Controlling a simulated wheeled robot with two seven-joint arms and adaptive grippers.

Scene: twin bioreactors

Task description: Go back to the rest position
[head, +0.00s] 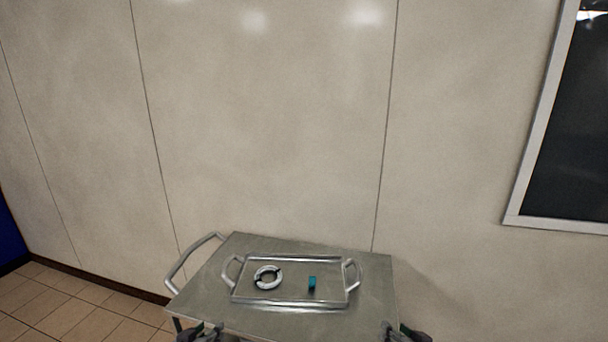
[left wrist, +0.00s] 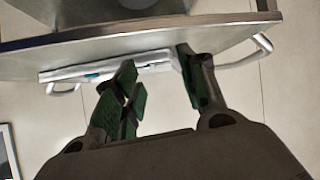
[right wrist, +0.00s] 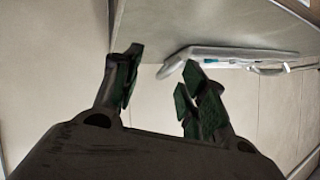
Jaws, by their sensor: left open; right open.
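My left gripper (head: 201,331) is at the bottom of the head view, at the near left edge of the metal cart. In the left wrist view its green-padded fingers (left wrist: 158,88) are apart with nothing between them. My right gripper (head: 402,331) is at the near right corner of the cart. In the right wrist view its fingers (right wrist: 160,82) are also apart and empty. Both grippers are clear of the tray and its contents.
A metal cart (head: 375,290) stands against a panelled wall (head: 265,130). A dark window (head: 570,130) is at right. Tiled floor (head: 80,305) shows at left.

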